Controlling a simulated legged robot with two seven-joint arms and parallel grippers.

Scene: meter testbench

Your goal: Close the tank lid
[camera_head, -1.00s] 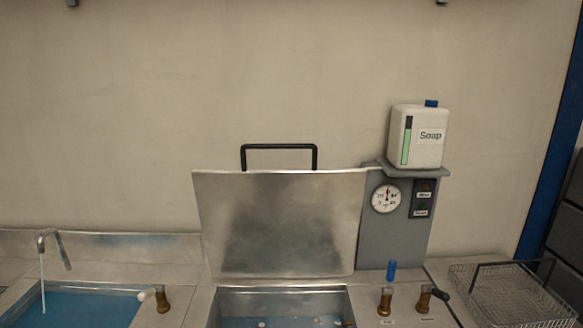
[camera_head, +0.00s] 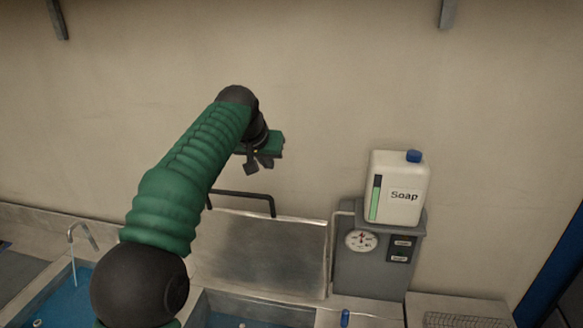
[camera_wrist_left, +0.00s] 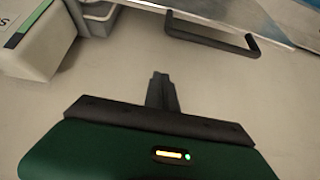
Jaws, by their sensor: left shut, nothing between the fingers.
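The metal tank lid (camera_head: 262,252) stands open and upright behind the tank, with a black bar handle (camera_head: 272,203) on its top edge. The tank (camera_head: 255,309) below holds blue liquid. My left gripper (camera_head: 252,168) is above the handle and apart from it, shut and empty. In the left wrist view the shut fingers (camera_wrist_left: 160,82) show at the middle, with the handle (camera_wrist_left: 212,38) beyond them at the upper right and the lid edge (camera_wrist_left: 272,15) behind it. My right gripper is not in view.
A grey post with a gauge (camera_head: 361,240) stands right of the lid and carries a white soap container (camera_head: 398,188). A sink with blue water and a tap (camera_head: 80,235) is at the left. A wire basket (camera_head: 460,318) is at the lower right.

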